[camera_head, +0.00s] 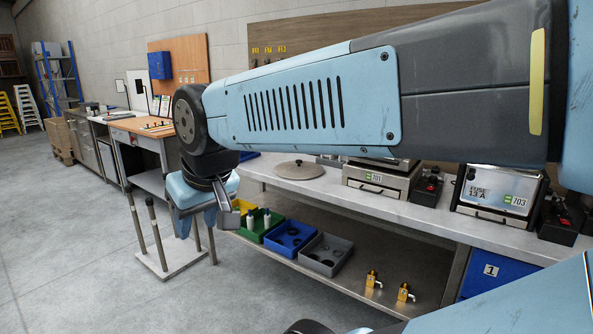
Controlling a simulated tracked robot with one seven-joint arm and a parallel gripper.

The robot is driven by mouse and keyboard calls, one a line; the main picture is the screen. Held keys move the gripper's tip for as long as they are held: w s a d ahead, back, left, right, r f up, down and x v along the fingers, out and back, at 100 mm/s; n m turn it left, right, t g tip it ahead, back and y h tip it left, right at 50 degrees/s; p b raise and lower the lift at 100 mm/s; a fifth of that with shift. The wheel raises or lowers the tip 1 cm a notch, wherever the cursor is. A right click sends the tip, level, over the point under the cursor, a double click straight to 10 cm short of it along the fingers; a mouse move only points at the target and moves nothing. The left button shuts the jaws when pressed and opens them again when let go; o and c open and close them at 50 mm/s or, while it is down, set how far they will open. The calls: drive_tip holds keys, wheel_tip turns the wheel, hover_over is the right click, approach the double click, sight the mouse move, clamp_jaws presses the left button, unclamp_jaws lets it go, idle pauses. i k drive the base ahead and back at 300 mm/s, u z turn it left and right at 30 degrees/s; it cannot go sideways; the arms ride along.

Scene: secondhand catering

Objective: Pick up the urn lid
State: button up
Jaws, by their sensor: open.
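My gripper (196,229) hangs pointing down to the left of the counter, in front of a low stand. It is open, and I see nothing between its fingers. It is clearly apart from the lid, to its left in the picture. My arm crosses the upper part of the view and hides what lies behind it on the counter.
Metal appliances tagged 701 (378,181) and 703 (497,191) stand right of the lid. The shelf below holds green (258,229), blue (288,239) and grey (323,256) bins and two brass taps (405,293). A low stand (170,262) with upright posts is near my gripper.

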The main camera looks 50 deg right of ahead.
sight(298, 169)
drive_tip(key=z, duration=1.45)
drive_tip(key=k, duration=0.85)
drive_tip(key=u, duration=0.05)
drive_tip(key=i, duration=0.85)
drive_tip(key=z, duration=0.5)
